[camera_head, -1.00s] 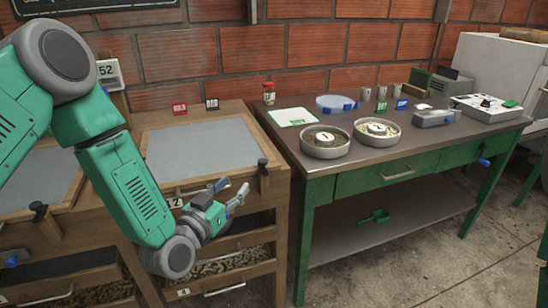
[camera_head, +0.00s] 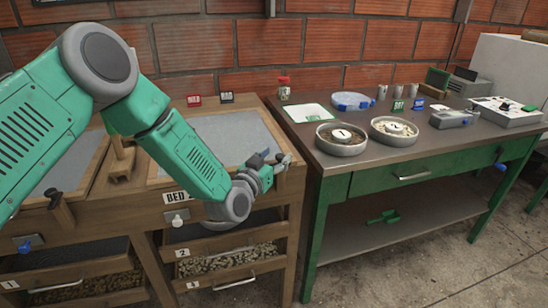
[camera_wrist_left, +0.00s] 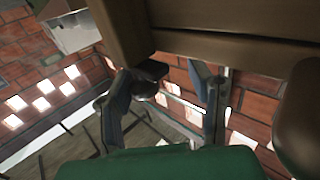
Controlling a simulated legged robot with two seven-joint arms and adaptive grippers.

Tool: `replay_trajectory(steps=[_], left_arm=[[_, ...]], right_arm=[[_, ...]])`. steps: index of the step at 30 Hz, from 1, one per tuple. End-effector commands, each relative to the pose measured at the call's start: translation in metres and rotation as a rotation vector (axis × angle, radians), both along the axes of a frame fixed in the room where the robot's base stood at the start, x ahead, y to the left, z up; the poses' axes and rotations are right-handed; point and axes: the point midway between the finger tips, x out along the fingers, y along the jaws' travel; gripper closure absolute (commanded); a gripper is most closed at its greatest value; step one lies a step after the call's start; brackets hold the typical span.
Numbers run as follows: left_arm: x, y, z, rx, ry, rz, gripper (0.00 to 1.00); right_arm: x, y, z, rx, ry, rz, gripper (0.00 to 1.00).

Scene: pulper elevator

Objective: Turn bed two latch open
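Bed two is the wooden box with a grey screen (camera_head: 225,135) in the middle of the head view, its "BED" label (camera_head: 178,197) partly covered by my left arm. My left gripper (camera_head: 271,164) is at the bed's front right corner, its fingers apart. In the left wrist view, the open fingers (camera_wrist_left: 165,98) are on either side of a dark knob-like piece (camera_wrist_left: 150,72), which looks like the latch under the wooden edge. It is nearer the left finger; contact cannot be told. In the head view the gripper mostly hides the latch. My right gripper is not in view.
Another bed with a dark latch (camera_head: 60,207) stands at the left. A white knob (camera_head: 178,218) sits on bed two's front, above drawers of beans (camera_head: 230,263). A green table (camera_head: 420,175) with round pans stands close to the right of the gripper.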

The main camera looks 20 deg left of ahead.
Motion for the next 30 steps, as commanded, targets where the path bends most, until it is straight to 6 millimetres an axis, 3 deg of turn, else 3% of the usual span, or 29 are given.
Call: replay_trajectory(steps=[2,6,14,30], left_arm=[[0.000,-0.002,0.001,0.004,-0.001,0.003,0.57],[0.000,-0.003,0.001,0.005,0.000,0.002,1.00],[-0.001,-0.001,0.000,-0.002,-0.002,-0.018,1.00],[-0.003,0.001,-0.002,0.000,-0.001,-0.268,1.00]], right_arm=[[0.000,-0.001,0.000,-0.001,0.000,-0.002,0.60],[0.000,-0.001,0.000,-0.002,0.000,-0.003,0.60],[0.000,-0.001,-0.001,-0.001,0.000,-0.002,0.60],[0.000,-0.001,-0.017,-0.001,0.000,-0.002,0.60]])
